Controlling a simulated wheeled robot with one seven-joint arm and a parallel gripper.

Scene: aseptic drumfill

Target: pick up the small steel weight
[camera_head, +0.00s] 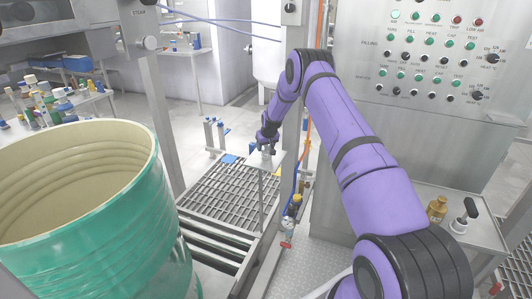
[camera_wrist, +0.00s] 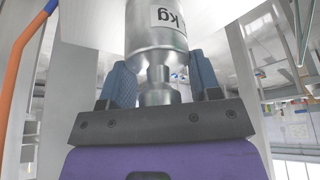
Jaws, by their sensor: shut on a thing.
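The small steel weight (camera_wrist: 155,45) is a silvery cylinder with a narrow neck and a white label reading "kg", upside down in the wrist view. My gripper (camera_wrist: 162,85) has its blue-padded fingers on both sides of the weight's neck and is shut on it. In the head view my gripper (camera_head: 267,146) is at the end of the purple arm, over a small pale stand plate (camera_head: 275,160). The weight (camera_head: 266,152) shows there only as a tiny grey shape under the fingers. I cannot tell whether it touches the plate.
A large open green drum (camera_head: 90,235) fills the left front. A steel post (camera_head: 160,100) and a grated roller platform (camera_head: 230,195) stand between it and the plate. A control panel cabinet (camera_head: 420,125) is at right. A side shelf (camera_head: 430,205) holds a brown bottle (camera_head: 437,208).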

